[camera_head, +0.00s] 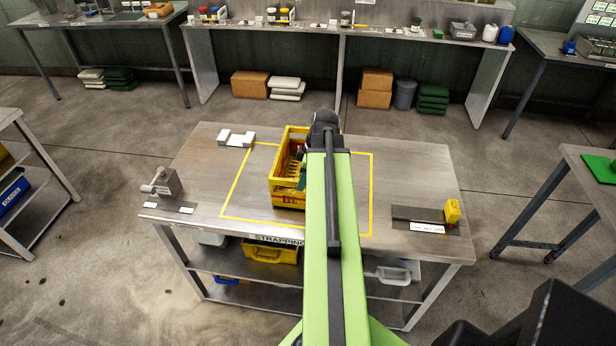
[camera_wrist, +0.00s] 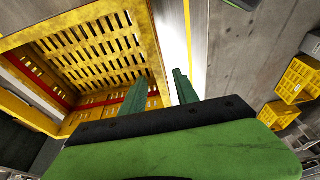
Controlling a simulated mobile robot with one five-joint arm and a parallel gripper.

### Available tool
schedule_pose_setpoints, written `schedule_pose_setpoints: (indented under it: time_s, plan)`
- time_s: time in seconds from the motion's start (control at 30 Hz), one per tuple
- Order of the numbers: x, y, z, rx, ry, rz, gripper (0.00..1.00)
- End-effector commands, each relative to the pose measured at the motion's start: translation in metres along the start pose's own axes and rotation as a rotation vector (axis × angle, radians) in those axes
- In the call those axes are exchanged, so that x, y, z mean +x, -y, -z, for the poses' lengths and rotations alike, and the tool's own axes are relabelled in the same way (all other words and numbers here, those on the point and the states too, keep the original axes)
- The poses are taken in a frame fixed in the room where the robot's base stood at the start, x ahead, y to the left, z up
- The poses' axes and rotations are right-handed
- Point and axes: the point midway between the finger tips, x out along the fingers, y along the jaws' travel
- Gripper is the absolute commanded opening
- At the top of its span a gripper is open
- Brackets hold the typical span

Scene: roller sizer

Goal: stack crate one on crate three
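A yellow slatted crate (camera_head: 287,202) stands on the steel table inside a yellow taped outline. Red marks show low on its near side; I cannot read its number. My green arm hides its right part. In the wrist view the crate (camera_wrist: 85,18) fills the upper left, seen from above, with a slotted bottom and a red band. My gripper (camera_wrist: 160,90) is at the crate's right wall. Its two green fingers are apart, one over the crate's inside and one outside over the table. Two more yellow crates, an upper (camera_wrist: 300,78) and a lower (camera_wrist: 277,114), show at the right edge.
The steel table (camera_head: 410,185) has a clamp tool (camera_head: 165,183) at left, small white blocks (camera_head: 236,138) at the back, and a dark plate with a yellow item (camera_head: 452,211) at right. Shelves below hold a yellow bin (camera_head: 270,253). Benches stand behind; open floor surrounds the table.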

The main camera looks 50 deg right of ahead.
Motion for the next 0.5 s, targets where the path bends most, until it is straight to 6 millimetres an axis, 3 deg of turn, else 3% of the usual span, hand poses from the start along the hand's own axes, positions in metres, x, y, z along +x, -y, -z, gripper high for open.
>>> schedule_pose_setpoints:
  time_s: [0.3, 0.5]
  plan:
    - [0.051, 0.001, -0.001, -0.001, 0.000, 0.001, 0.36]
    - [0.050, 0.001, 0.001, 0.000, 0.000, 0.001, 0.36]
